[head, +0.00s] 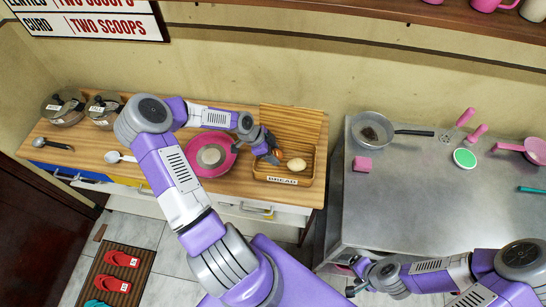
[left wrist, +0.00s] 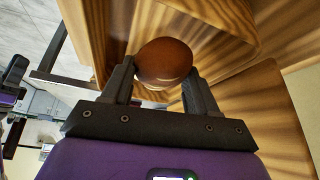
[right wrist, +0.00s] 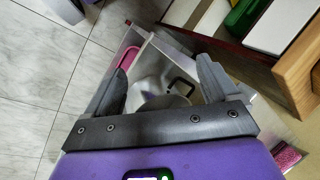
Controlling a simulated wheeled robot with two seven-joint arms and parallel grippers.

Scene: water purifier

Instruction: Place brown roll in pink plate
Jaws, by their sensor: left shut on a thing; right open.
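The brown roll (left wrist: 165,60) sits between the two fingers of my left gripper (left wrist: 160,88), which is shut on it inside the wooden bread box (head: 262,178). In the head view my left gripper (head: 270,155) is at the left side of that box, and the roll is mostly hidden by it. The pink plate (head: 190,152) lies on the wooden counter to the left of the box, with a round greyish thing (head: 210,156) in its middle. My right gripper (head: 358,280) is open and empty, low at the front of the metal table; it also shows in the right wrist view (right wrist: 162,80).
A pale roll (head: 296,164) is also in the bread box. The metal table (head: 410,205) holds a pan (head: 372,130), a pink sponge (head: 362,164) and pink-handled tools. A gap separates counter and table.

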